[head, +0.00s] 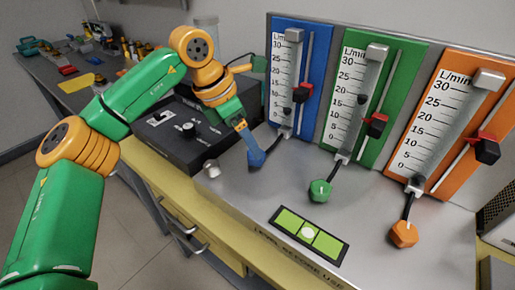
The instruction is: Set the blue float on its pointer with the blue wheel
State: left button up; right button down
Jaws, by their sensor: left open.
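The blue panel (312,55) is the leftmost of three flow meters. Its clear tube shows a small dark float (287,111) low on the scale. Its red-and-black pointer (301,94) sits on a rod right of the tube, higher than the float. The blue wheel (256,158) is on the steel top below the panel, at the end of a dark stem. My left gripper (242,127) is open and points down at the blue wheel from the upper left. I cannot tell whether its fingers touch the wheel. My right gripper is not in view.
A green meter (405,65) with a green wheel (320,191) and an orange meter (480,75) with an orange wheel (404,234) stand to the right. A black box (176,125) is behind my left arm. A green level plate (309,233) lies at the front.

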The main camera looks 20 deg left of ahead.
pick_arm(q)
jog(key=x, duration=0.3)
jog(key=shift+d+f, duration=0.1)
jog(key=shift+f, duration=0.3)
jog(key=shift+w+f, duration=0.1)
jog(key=shift+f, duration=0.1)
jog(key=shift+d+r, duration=0.1)
jog(key=shift+c, duration=0.3)
jog(key=c, duration=0.3)
grip_shut()
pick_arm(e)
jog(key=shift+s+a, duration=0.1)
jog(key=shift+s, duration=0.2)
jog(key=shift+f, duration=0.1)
